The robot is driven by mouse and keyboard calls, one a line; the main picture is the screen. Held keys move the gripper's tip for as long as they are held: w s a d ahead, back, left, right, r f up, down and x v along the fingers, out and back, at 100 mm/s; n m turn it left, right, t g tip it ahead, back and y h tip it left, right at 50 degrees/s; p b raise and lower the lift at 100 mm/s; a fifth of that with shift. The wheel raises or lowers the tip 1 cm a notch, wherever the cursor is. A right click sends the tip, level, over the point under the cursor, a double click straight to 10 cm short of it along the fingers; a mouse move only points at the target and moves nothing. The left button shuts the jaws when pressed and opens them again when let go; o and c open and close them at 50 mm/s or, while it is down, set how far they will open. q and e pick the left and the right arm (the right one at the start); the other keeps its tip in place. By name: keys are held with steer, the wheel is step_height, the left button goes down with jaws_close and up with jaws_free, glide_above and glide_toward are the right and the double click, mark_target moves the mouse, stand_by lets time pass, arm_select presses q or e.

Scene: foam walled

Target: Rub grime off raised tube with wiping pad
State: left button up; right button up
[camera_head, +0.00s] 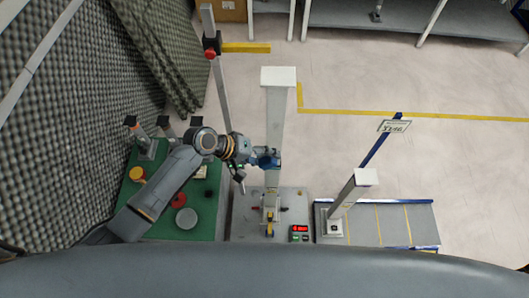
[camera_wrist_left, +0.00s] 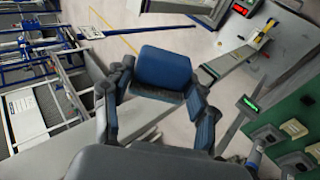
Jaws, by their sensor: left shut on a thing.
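The raised tube (camera_head: 275,115) is a tall pale grey post with a white square top, standing in the middle of the head view. In the left wrist view its pale shaft (camera_wrist_left: 60,148) runs diagonally behind the pad. My left gripper (camera_head: 258,159) is at the tube, below its top. It is shut on a blue wiping pad (camera_wrist_left: 163,67), which sits between its dark fingers. The pad (camera_head: 270,161) overlaps the shaft in the head view; I cannot tell whether it touches. No grime can be made out. My right gripper is not in view.
A shorter post (camera_head: 351,194) stands to the right. A green table (camera_head: 208,222) with several small items is at left, beside grey foam walls (camera_head: 65,110). Floor beyond is open.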

mark_target(278, 131)
arm_select(q)
steer(key=shift+w, duration=0.1)
steer(key=w+b, duration=0.3)
steer(key=w, duration=0.4)
steer(key=shift+b, duration=0.4)
steer(key=shift+w+b, duration=0.65)
steer(key=shift+w, duration=0.3)
stand_by(0.7)
steer(key=shift+d, duration=1.95)
steer(key=shift+w+d, duration=0.1)
steer(key=shift+w, duration=0.05)
